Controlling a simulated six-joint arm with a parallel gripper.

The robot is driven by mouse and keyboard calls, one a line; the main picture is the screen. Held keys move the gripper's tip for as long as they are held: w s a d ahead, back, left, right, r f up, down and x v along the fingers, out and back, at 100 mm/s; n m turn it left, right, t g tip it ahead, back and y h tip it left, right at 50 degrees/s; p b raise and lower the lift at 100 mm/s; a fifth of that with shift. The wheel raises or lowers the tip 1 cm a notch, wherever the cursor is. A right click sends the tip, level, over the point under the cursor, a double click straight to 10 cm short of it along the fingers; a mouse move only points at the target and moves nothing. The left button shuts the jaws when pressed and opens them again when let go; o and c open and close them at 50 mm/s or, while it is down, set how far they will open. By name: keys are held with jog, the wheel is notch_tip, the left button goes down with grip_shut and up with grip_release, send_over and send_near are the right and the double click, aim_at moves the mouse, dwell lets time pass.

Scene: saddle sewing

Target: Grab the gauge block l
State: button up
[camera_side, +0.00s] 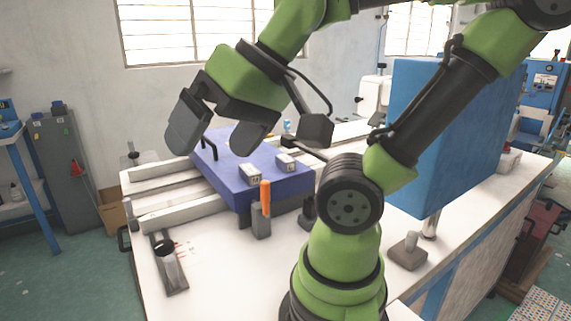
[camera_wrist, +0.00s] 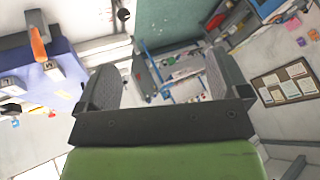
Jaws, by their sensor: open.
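Two small pale blocks with dark markings lie on the blue plate (camera_side: 225,165). One block (camera_side: 249,173) is nearer the front edge; the other block (camera_side: 285,162) is farther right. I cannot tell which is gauge block l. In the wrist view, one block (camera_wrist: 53,70) and another block (camera_wrist: 12,86) show at the far left, outside the fingers. My gripper (camera_side: 208,146) is open and empty, above the left part of the plate and apart from both blocks. Its spread fingers (camera_wrist: 163,62) also show in the wrist view, with no block between them.
An orange-handled tool (camera_side: 265,192) stands in a grey holder at the plate's front edge. A large blue box (camera_side: 460,130) stands at the right. A grey fixture (camera_side: 169,265) lies at the front left. White table surface is clear at the front.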

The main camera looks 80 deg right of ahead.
jog(key=w+d+r+m+g+h, duration=0.1)
jog(key=w+d+m+g+h, duration=0.15)
jog(key=w+d+m, duration=0.45)
jog(key=m+g+h, duration=0.2)
jog(key=m+g, duration=0.6)
jog(key=m, duration=0.8)
send_near(285, 158)
jog(key=x, duration=0.4)
jog(key=shift+s+r, duration=0.15)
jog(key=shift+s, duration=0.1)
jog(key=x, duration=0.5)
jog(key=shift+w+f, duration=0.15)
jog(key=shift+f, duration=0.25)
jog(key=shift+c, duration=0.4)
